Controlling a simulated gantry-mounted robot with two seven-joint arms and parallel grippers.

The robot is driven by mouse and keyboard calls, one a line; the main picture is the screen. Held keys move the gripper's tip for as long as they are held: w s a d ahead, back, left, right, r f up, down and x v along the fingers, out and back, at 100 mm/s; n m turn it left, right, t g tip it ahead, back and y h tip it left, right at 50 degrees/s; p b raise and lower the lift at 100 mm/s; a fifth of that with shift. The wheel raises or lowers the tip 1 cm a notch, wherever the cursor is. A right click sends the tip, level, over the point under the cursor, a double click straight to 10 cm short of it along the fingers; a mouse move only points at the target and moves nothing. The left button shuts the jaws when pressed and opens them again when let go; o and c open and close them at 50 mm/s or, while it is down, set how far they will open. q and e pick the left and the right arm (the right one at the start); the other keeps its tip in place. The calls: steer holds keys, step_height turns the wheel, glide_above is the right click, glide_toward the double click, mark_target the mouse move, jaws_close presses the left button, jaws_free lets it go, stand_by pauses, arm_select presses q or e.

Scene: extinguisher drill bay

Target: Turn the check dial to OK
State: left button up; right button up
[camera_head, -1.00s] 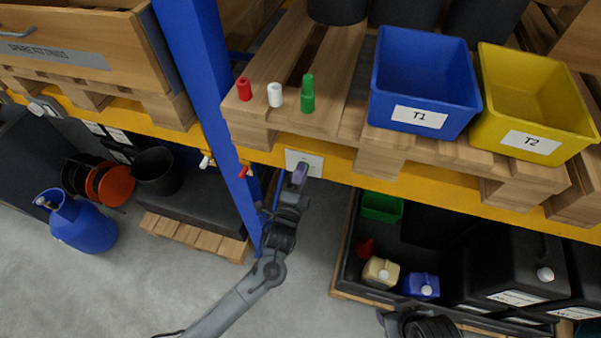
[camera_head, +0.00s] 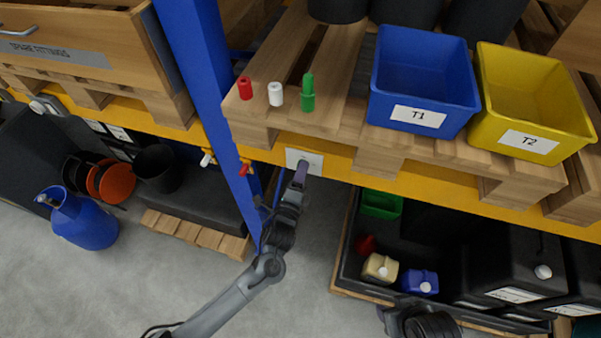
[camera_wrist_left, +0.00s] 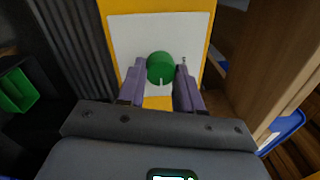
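The check dial is a round green knob (camera_wrist_left: 161,67) with a small white mark at its lower edge. It sits on a white plate (camera_wrist_left: 125,35), which also shows on the yellow beam in the head view (camera_head: 313,159). My left gripper (camera_wrist_left: 160,75) faces the plate with its two purple fingers apart, one on each side of the knob. I cannot tell whether they touch it. In the head view my left gripper (camera_head: 301,168) covers the knob.
A blue upright (camera_head: 212,95) stands left of the plate. Red and yellow-white valve handles (camera_head: 244,169) stick out beside it. Above, a pallet (camera_head: 340,119) holds red, white and green pieces and blue (camera_head: 383,85) and yellow (camera_head: 489,85) bins. A dark tray (camera_head: 346,270) with containers lies below right.

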arm_select(q)
steer(key=o, duration=0.4)
steer(key=shift+o, duration=0.2)
steer(key=b+v, duration=0.2)
steer(key=v, duration=0.8)
steer(key=shift+s, duration=0.4)
steer(key=shift+f, duration=0.1)
